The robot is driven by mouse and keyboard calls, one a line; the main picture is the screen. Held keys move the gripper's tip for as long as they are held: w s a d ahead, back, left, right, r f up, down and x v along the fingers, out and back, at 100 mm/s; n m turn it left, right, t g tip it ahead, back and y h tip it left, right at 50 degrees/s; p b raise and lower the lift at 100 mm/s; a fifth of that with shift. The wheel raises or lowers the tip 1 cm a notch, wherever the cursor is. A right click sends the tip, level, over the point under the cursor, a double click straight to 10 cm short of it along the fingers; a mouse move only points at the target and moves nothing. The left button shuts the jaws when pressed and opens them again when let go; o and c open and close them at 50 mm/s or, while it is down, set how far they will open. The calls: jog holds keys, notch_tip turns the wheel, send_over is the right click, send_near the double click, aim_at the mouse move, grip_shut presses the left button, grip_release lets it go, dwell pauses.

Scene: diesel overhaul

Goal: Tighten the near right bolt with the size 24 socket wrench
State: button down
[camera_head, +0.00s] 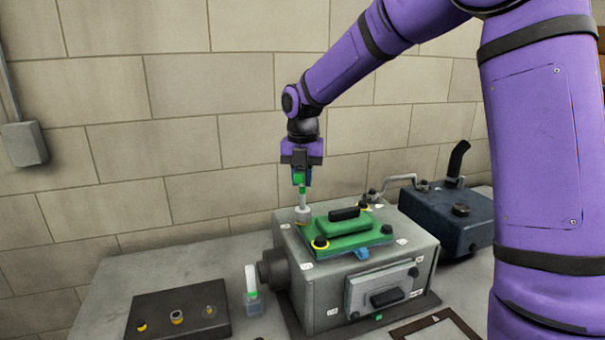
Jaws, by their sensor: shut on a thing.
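The wrench stands about upright. Its pale lower end is at the far left corner of the green cover (345,228), with a yellow ring showing at its foot; whether it is seated on a bolt there is too small to tell. The size marking is not readable.
A second white-and-green tool (252,285) stands on the table left of the block. A dark tray (150,306) with small round parts lies at the front left. A dark blue machine (450,222) stands right of the block. A brick wall (175,150) is behind.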

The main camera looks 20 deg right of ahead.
jog(key=m, duration=0.3)
jog(key=shift+m, duration=0.3)
jog(key=m, duration=0.4)
jog(key=shift+f+m, duration=0.1)
jog(key=shift+m, duration=0.2)
jog(key=shift+n, duration=0.4)
jog(key=c, duration=1.5)
grip_release()
jog(key=shift+c, duration=0.2)
grip_shut()
jog(key=shift+r, duration=1.75)
